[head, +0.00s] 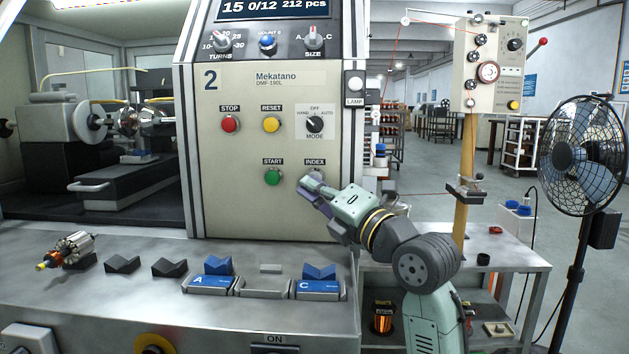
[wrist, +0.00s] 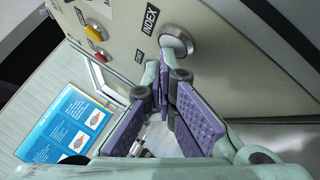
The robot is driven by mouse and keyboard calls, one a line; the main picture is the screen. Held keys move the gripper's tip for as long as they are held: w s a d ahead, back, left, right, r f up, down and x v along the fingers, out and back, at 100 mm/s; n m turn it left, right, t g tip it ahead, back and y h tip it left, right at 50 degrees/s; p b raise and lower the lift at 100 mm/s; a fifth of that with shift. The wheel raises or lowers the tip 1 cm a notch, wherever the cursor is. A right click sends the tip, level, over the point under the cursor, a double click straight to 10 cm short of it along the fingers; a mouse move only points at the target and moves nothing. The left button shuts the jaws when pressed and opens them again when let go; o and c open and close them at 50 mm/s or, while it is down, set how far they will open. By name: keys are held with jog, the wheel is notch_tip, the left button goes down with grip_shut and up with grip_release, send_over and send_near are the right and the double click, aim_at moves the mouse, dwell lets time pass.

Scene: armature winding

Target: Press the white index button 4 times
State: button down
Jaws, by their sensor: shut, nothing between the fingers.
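The white index button (wrist: 176,43) is a round white cap in a metal ring on the beige machine panel, next to its INDEX label (wrist: 150,18). In the head view it is mostly covered by my gripper (head: 309,184), below the INDEX label (head: 315,162). My gripper (wrist: 167,65) is shut and empty, with purple pads and pale green fingers. Its fingertips are at the lower edge of the button in the wrist view. I cannot tell whether they touch it or how far the cap is pressed.
The green START (head: 273,176), yellow RESET (head: 271,124) and red STOP (head: 230,123) buttons and the MODE knob (head: 314,124) are nearby. The display (head: 274,7) reads 15, 0/12, 212 pcs. A ledge (head: 150,290) below holds an armature (head: 70,250) and several cradles.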

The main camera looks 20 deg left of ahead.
dwell(0.3)
jog(key=shift+s+d+b, duration=0.25)
jog(key=shift+s+b, duration=0.25)
jog(key=shift+s, duration=0.3)
jog(key=shift+f+b, duration=0.15)
jog(key=shift+b, duration=0.25)
jog(key=shift+w+a, duration=0.15)
jog(key=shift+w, duration=0.25)
